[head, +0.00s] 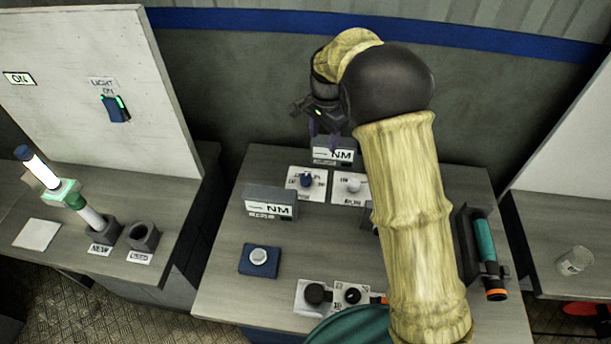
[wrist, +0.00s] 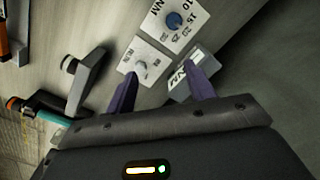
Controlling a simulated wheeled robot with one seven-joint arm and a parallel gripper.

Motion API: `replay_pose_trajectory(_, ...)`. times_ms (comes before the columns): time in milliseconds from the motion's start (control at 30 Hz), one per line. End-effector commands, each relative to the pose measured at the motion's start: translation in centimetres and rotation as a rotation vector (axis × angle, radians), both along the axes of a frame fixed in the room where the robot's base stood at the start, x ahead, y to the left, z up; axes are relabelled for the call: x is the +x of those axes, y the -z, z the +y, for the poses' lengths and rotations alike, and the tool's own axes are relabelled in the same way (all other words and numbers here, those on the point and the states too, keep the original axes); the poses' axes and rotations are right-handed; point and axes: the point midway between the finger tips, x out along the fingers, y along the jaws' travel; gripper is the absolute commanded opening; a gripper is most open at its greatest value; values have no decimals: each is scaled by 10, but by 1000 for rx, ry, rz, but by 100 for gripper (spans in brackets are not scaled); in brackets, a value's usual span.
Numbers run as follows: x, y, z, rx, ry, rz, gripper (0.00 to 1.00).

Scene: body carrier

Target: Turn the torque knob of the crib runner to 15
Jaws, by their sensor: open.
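A blue knob (head: 306,181) sits on a white plate with small markings on the table. In the wrist view the blue knob (wrist: 173,20) shows near the top, with "NM" and numbers around it; its exact setting is too small to read. Beside it is a white plate with a pale knob (head: 354,186), also in the wrist view (wrist: 140,67). My gripper (head: 325,132) is over the back of the table, near the rear "NM" display. Its purple fingers (wrist: 163,88) are apart and empty, with the pale knob just beyond them in the picture.
The rear "NM" display (head: 333,155) stands behind the plates, close to my fingers. Another "NM" display (head: 270,207) stands front left, with a blue pad and round button (head: 260,257) before it. A teal-handled tool (head: 485,243) is at right. My arm hides the table's middle right.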

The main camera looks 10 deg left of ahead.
Motion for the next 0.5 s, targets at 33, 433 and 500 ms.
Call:
replay_pose_trajectory(33, 3, 6, 19, -6, 16, 7, 54)
replay_pose_trajectory(433, 7, 11, 50, -15, 73, 21, 54)
replay_pose_trajectory(500, 7, 11, 49, -15, 73, 21, 54)
